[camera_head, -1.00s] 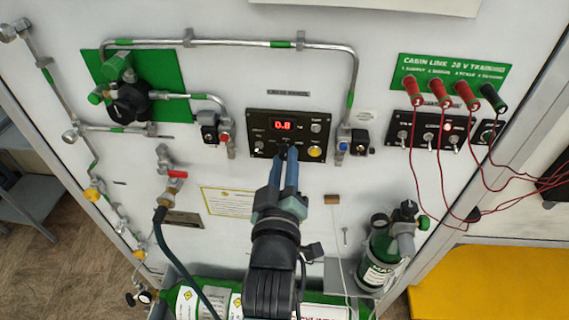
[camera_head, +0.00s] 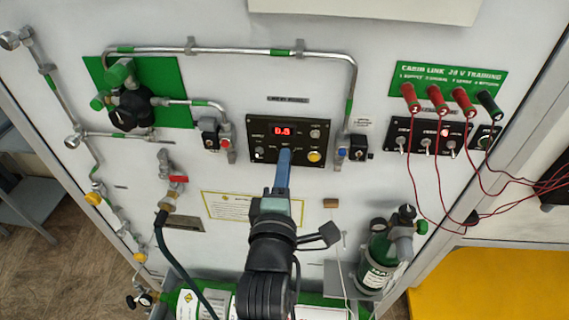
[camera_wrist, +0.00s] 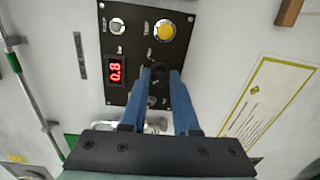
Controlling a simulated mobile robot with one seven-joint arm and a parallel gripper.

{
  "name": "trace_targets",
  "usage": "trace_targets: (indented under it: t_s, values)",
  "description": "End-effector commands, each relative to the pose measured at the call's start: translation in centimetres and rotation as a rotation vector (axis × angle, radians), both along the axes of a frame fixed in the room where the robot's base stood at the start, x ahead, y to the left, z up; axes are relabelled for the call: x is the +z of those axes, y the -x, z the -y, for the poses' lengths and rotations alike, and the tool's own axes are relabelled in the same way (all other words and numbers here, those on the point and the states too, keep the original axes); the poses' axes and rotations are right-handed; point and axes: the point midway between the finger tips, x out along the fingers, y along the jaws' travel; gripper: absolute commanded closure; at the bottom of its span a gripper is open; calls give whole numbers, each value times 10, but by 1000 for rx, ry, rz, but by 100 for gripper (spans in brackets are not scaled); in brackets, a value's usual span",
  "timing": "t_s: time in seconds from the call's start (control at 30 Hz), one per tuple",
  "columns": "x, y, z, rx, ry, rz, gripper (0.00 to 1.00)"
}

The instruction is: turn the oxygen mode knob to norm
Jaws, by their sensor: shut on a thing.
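The black oxygen panel (camera_head: 262,130) is on the white wall and has a red display (camera_head: 283,130) reading about 0.8. The dark mode knob (camera_wrist: 159,76) shows in the wrist view between the two blue fingertips. My gripper (camera_head: 284,152) reaches up to the lower middle of the panel; in the wrist view my gripper (camera_wrist: 160,73) is shut on the knob. In the head view the fingers line up one behind the other and hide the knob. The panel appears turned sideways in the wrist view. The knob's pointer and its mode labels are too small to read.
A yellow button (camera_head: 314,156) sits right of the knob, and a toggle switch (camera_head: 259,153) sits to its left. Red cables (camera_head: 413,165) hang at the right. A green cylinder (camera_head: 380,262) stands lower right, and a red-handled valve (camera_head: 178,179) is at the left.

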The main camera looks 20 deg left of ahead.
Motion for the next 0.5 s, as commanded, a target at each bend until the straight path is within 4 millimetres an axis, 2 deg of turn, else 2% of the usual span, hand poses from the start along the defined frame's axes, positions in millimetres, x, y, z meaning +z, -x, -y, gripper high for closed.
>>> trace_targets:
  t_s: [0.2,0.5]
  values:
    - [1,0,-1,1,155,43,100]
    - [1,0,-1,1,282,80,100]
